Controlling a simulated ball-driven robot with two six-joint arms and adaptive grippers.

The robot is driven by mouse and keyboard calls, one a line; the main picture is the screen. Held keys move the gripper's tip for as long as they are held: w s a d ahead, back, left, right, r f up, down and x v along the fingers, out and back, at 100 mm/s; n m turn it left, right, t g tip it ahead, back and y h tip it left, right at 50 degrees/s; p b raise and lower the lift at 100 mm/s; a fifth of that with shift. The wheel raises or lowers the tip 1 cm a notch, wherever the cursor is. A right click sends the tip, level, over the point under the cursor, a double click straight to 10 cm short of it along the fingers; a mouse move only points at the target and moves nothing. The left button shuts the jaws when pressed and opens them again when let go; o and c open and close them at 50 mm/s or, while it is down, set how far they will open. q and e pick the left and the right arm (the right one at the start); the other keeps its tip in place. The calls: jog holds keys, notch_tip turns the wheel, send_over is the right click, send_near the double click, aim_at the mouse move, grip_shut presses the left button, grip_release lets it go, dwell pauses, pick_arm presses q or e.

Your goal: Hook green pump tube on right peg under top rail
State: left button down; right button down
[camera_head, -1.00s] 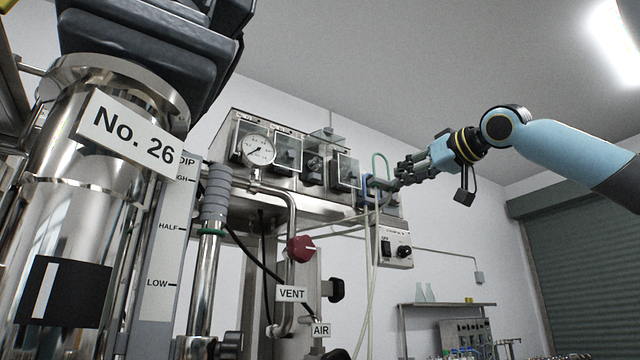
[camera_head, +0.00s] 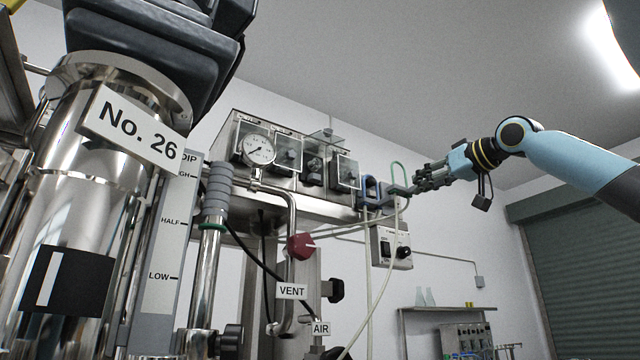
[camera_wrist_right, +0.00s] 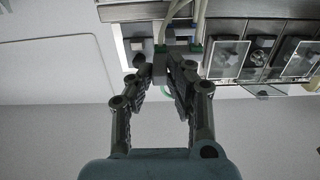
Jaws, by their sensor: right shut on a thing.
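The green pump tube (camera_head: 398,168) shows as a thin green loop standing above my right gripper's fingertips, with pale hose running down below. My right gripper (camera_head: 408,189) is shut on a small grey part at the foot of the loop, just right of the blue pump head (camera_head: 370,192). In the right wrist view, the fingertips (camera_wrist_right: 170,68) close at a grey block (camera_wrist_right: 178,48), with pale hoses (camera_wrist_right: 190,14) running up from it. A peg under the top rail cannot be made out. My left gripper is not in view.
A steel instrument panel (camera_head: 315,200) with a gauge (camera_head: 258,149) lies left of the pump head. A switch box (camera_head: 392,247) hangs below. A large steel vessel (camera_head: 75,210) fills the left.

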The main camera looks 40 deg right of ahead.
jog(key=shift+s+d, duration=0.15)
jog(key=shift+d, duration=1.35)
jog(key=shift+s+d, duration=0.15)
jog(key=shift+d, duration=1.3)
jog(key=shift+d, duration=0.4)
jog(key=shift+w+r+p, duration=0.1)
jog(key=shift+p, duration=0.2)
jog(key=shift+w+p, duration=0.85)
jog(key=shift+w, duration=0.25)
jog(key=shift+w+d, duration=0.1)
jog(key=shift+w+d+p, duration=0.1)
jog(key=shift+w+p, duration=0.8)
